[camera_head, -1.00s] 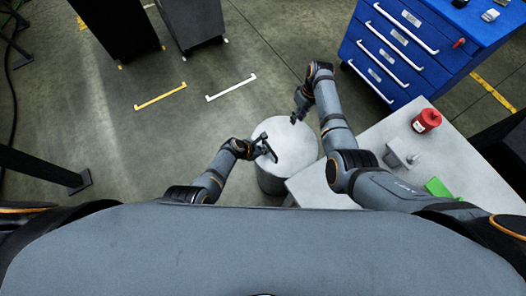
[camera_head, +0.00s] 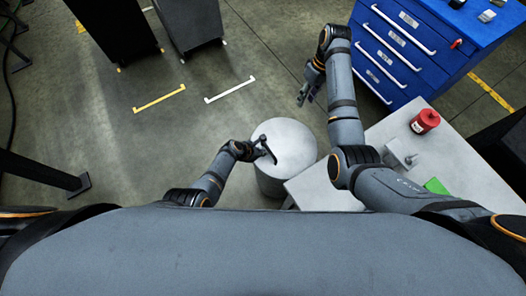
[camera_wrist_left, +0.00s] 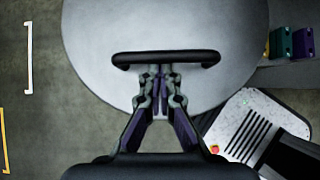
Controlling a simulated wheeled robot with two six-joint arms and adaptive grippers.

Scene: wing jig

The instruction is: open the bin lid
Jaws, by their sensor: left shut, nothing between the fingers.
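The bin (camera_head: 283,180) is a grey cylinder standing on the floor, and its round pale lid (camera_head: 295,142) lies flat on top. In the left wrist view the lid (camera_wrist_left: 215,30) fills the upper middle, with a black bar handle (camera_wrist_left: 165,58) across it. My left gripper (camera_head: 262,149) is over the left part of the lid. In the wrist view its fingertips (camera_wrist_left: 160,76) are together just below the middle of the handle; whether they touch it I cannot tell. My right gripper (camera_head: 305,96) is beyond the bin, apart from it, its opening too small to judge.
A pale table (camera_head: 325,190) stands close at the bin's right, with a red can (camera_head: 425,121), a grey block (camera_head: 401,154) and a green item (camera_head: 436,186). A blue drawer cabinet (camera_head: 405,50) is at the back right. Floor left of the bin is clear.

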